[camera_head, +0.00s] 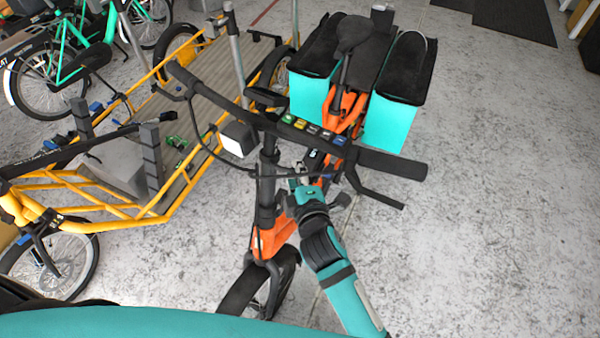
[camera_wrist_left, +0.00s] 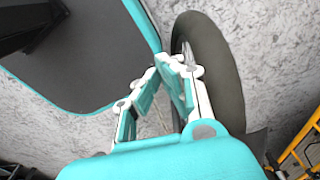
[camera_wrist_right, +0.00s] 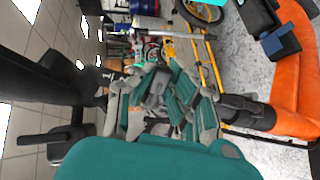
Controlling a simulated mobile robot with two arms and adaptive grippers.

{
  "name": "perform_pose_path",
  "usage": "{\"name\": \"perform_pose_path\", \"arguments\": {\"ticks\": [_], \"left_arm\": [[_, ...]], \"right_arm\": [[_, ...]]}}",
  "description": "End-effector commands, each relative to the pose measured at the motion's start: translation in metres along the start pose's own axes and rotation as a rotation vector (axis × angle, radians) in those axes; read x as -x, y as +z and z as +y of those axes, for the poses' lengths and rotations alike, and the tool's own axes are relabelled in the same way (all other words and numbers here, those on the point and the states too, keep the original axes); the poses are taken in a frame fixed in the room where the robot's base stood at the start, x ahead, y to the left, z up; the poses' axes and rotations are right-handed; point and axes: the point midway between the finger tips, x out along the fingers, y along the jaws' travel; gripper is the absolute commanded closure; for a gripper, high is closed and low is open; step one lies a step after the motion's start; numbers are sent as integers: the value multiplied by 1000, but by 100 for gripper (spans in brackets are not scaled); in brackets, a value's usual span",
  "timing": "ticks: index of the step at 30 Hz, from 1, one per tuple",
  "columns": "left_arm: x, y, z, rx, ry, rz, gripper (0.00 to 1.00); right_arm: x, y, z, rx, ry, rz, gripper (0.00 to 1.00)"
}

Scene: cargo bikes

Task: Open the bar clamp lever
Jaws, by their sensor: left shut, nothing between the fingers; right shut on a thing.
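The orange cargo bike's black handlebar (camera_head: 395,163) runs across the middle of the head view above its upright steering stem (camera_head: 267,180). My right gripper (camera_head: 301,176) is beside the stem, under the handlebar. In the right wrist view the right gripper (camera_wrist_right: 165,92) is shut on a small dark grey part, which looks like the bar clamp lever (camera_wrist_right: 155,87). The fingers hide much of it, so its angle is hard to tell. My left gripper (camera_wrist_left: 165,68) is shut and empty, near a black tyre in the left wrist view.
Cables and a white-faced headlight (camera_head: 238,140) hang at the handlebar. Turquoise panniers (camera_head: 395,122) and a black saddle (camera_head: 355,32) are behind it. A yellow cargo bike (camera_head: 125,215) stands close on the left. The concrete floor (camera_head: 500,200) at right is clear.

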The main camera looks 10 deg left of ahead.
Motion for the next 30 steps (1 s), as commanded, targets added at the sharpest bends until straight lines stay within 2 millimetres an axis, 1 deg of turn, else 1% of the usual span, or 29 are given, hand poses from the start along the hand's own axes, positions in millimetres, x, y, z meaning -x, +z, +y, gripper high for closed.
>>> {"name": "perform_pose_path", "arguments": {"ticks": [7,13,14,19,20,25,27,30], "left_arm": [[0,-6,-2,0,-3,10,100],[0,-6,-4,0,-5,10,100],[0,-6,-5,1,-6,10,100],[0,-6,-7,2,-8,10,100],[0,-6,-7,2,-9,10,100],[0,-5,-8,2,-10,9,100],[0,-2,-10,1,-12,4,100],[0,-1,-10,1,-12,3,100]], "right_arm": [[-1,-2,0,-2,-3,-1,100],[-1,-1,0,-2,-3,-2,100],[-1,-1,0,-2,-3,-2,84],[-1,-1,0,-1,-2,-2,62],[-1,-1,0,-1,-2,-2,60],[-1,-1,0,0,-2,-3,60],[0,-1,0,0,-2,-3,60],[5,0,-1,1,-2,-3,60]]}}
